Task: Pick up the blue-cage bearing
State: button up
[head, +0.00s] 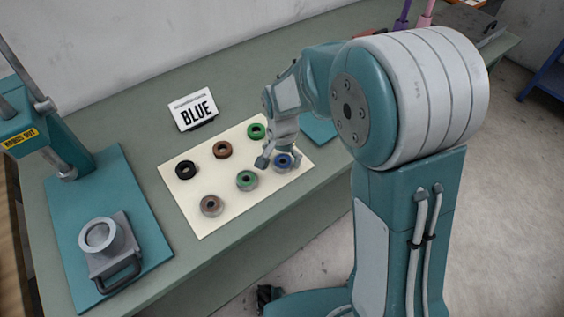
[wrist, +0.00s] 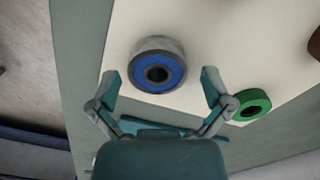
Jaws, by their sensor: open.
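The blue-cage bearing (head: 283,161) lies on the cream mat (head: 200,225) near its right edge. It has a silver outer ring and a blue face with a dark bore. In the wrist view the blue-cage bearing (wrist: 157,66) sits just beyond the fingertips, roughly midway between them. My gripper (head: 274,160) is over the mat beside the bearing in the head view. In the wrist view my gripper (wrist: 160,85) has its two fingers spread wide apart, with nothing between them. My gripper partly covers the bearing in the head view.
A green bearing (head: 246,181), a brown one (head: 211,205) and a black ring (head: 186,169) share the mat. A brown ring (head: 222,149) and green ring (head: 256,131) lie farther back. A "BLUE" sign (head: 194,108) stands behind. A teal press (head: 95,235) is at left.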

jog(key=shift+f, duration=0.2)
jog(key=shift+d, duration=0.1)
jog(key=c, duration=1.2)
jog(key=shift+r, duration=0.1)
